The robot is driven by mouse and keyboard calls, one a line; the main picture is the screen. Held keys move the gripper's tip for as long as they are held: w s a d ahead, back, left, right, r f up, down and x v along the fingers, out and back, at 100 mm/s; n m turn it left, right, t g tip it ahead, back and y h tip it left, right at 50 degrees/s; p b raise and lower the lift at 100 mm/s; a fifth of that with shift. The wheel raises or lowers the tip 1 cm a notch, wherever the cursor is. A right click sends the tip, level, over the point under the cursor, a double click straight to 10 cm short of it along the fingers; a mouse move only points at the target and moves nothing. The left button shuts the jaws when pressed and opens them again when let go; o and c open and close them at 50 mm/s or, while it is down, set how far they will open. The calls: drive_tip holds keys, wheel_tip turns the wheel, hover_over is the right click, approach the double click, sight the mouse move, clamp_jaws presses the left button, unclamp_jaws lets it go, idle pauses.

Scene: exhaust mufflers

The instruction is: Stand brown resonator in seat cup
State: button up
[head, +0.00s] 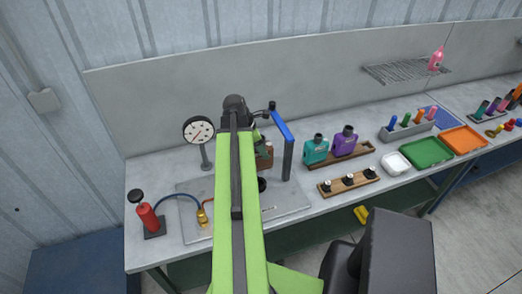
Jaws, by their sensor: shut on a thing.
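The brown resonator (266,160) shows just right of my green arm in the head view, above or on the grey test plate (290,203). My arm hides its left side. My gripper (259,138) is at its top, mostly hidden behind the arm, and is shut on it. A dark round cup (262,184), which looks like the seat cup, is on the plate in front of the resonator, partly covered by my arm. I cannot tell whether the resonator's bottom touches anything.
A blue-topped post (288,155) stands close right of the resonator. A dial gauge (199,131) and red pump (148,217) stand left. Teal (315,150) and purple (344,142) mufflers sit on a wooden rack to the right, behind a peg board (348,181).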

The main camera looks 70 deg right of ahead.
drive_tip(key=shift+f+b, duration=2.9)
drive_tip(key=shift+f, duration=0.1)
drive_tip(key=shift+f+b, duration=1.7)
drive_tip(key=shift+b, duration=0.05)
drive_tip(key=o, duration=1.3)
drive_tip(key=shift+o, duration=0.2)
drive_tip(key=p+v, duration=1.5)
drive_tip(key=v, duration=0.1)
drive_tip(key=shift+r, duration=0.15)
drive_tip(key=shift+w+a+r+p, duration=0.3)
drive_tip(key=shift+w+r+p, duration=0.05)
drive_tip(key=shift+r+p, duration=0.25)
drive_tip(key=shift+f, duration=0.1)
